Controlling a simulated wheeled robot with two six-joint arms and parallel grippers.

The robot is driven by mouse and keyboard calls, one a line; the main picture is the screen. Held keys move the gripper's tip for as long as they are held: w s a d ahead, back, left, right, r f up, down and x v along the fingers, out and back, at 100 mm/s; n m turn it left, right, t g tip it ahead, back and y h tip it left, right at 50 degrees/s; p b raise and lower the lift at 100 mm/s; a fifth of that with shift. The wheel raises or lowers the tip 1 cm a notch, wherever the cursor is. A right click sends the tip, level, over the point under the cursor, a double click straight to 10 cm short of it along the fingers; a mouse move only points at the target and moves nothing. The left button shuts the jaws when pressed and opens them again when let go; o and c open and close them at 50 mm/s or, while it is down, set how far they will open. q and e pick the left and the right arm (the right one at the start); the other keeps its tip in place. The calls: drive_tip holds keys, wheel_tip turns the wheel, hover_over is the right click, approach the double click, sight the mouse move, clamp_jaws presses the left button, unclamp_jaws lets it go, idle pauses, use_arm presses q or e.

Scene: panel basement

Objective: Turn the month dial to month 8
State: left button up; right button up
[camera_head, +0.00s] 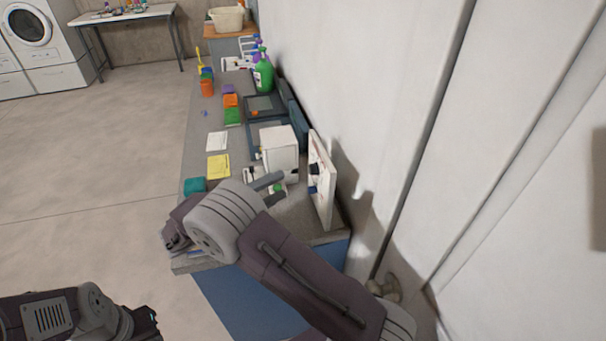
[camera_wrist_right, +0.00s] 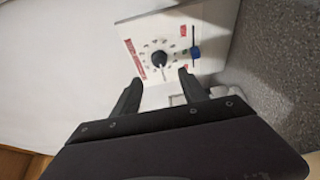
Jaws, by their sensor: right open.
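A white panel (camera_head: 321,185) stands upright on the bench against the wall in the head view. Its black month dial (camera_head: 314,169) is seen nearly edge-on. In the right wrist view the panel (camera_wrist_right: 210,22) faces me, with the round black dial (camera_wrist_right: 159,60) ringed by small marks. The marks are too small to read. My right gripper (camera_head: 277,184) is open in front of the panel. In the wrist view its fingers (camera_wrist_right: 159,88) are spread, with the dial beyond the gap, apparently untouched. My left gripper (camera_head: 146,322) is low at the left, its jaws unclear.
A blue slider knob (camera_wrist_right: 195,52) sits beside the dial, with red print around. A white box (camera_head: 279,152) stands beside the panel. Yellow paper (camera_head: 218,166), a teal block (camera_head: 195,186) and a green bottle (camera_head: 263,74) are on the bench. Floor at left is clear.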

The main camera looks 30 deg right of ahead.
sight(313, 169)
drive_tip(key=w+d+p, duration=0.1)
drive_tip(key=d, duration=0.8)
drive_tip(key=shift+w, duration=0.15)
clamp_jaws()
drive_tip(key=shift+p, duration=0.3)
